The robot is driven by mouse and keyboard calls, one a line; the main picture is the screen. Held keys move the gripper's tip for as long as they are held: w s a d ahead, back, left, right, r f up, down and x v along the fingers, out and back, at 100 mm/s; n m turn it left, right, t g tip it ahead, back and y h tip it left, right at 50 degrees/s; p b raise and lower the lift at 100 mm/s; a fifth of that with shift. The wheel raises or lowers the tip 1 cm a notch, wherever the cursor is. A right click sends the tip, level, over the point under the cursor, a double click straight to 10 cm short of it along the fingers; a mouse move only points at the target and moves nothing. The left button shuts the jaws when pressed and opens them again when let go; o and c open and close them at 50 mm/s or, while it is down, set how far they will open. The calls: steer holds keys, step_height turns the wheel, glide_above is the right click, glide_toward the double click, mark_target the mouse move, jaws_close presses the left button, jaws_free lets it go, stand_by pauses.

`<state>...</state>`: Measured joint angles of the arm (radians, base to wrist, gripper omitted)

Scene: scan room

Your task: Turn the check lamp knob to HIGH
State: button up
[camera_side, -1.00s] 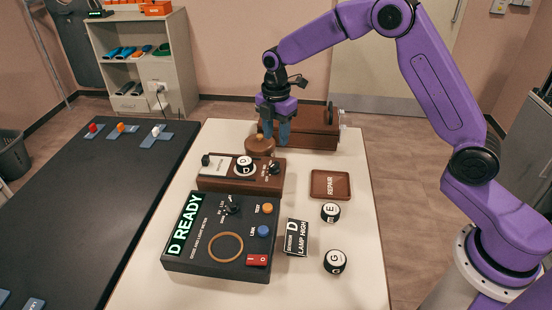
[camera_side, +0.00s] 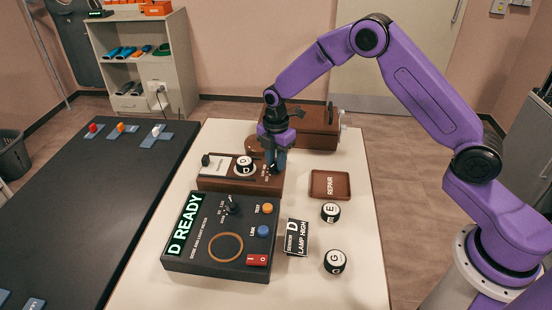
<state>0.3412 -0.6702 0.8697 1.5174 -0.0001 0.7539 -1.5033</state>
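The brown wooden lamp box (camera_side: 215,184) stands behind the dark console, with a black-and-white puck marked D (camera_side: 244,165) on its top. Small markings, too small to read, are by the box's right end, where the check lamp knob sits. My gripper (camera_side: 276,168) points down there, its bluish fingers at the knob and hiding it. I cannot tell whether they touch or grip it, nor where the knob points. A card (camera_side: 296,238) on the table reads "D" and "LAMP HIGH".
The dark console (camera_side: 215,262) shows "D READY" and carries a black knob (camera_side: 232,205), several buttons and a ring. A REPAIR tray (camera_side: 316,195) and pucks E (camera_side: 330,212) and G (camera_side: 335,262) lie to the right. A wooden case (camera_side: 318,142) stands behind.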

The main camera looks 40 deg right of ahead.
jaws_close()
steer(key=shift+m, duration=0.3)
steer(key=m, duration=0.5)
steer(key=shift+s, duration=0.2)
steer(key=m, duration=0.6)
steer(key=shift+s+a+m, duration=0.15)
steer(key=shift+m, duration=0.25)
steer(key=m, duration=0.6)
steer(key=shift+s+a, duration=0.1)
steer(key=shift+a, duration=0.1)
steer(key=m, duration=0.5)
steer(key=shift+a, duration=0.1)
steer(key=shift+m, duration=0.4)
